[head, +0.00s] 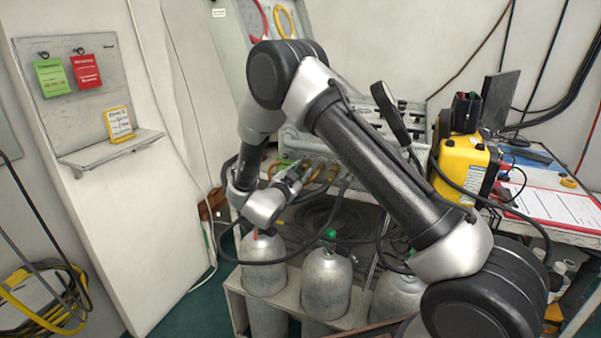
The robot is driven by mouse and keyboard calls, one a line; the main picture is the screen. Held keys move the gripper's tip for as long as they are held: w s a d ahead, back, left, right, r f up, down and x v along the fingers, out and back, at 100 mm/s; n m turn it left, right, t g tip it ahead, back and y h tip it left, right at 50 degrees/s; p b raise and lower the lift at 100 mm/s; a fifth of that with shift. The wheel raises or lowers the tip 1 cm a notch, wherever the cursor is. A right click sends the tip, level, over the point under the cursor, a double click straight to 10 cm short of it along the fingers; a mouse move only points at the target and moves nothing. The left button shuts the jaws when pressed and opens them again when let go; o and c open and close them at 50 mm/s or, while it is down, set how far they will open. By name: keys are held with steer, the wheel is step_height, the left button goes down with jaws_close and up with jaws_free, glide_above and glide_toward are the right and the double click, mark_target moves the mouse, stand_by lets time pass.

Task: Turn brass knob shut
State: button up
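My gripper (294,176) is small in the head view. It reaches toward the lower front of the grey air panel (384,148), behind the row of cylinders. My wrist and forearm cover part of the panel. Small yellow-brown fittings and hoses (326,177) show beside the gripper. I cannot tell which of them, if any, is the brass knob, or whether the gripper touches it. The fingers are too small and crowded to tell whether they are open or shut.
Several grey cylinders (327,280) stand in a rack below my gripper. A black hose (262,262) loops in front of them. A yellow case (462,165) and a clipboard (556,203) are on the right table. A board with green and red tags (100,135) stands left.

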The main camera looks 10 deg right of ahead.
steer(key=v, duration=1.1)
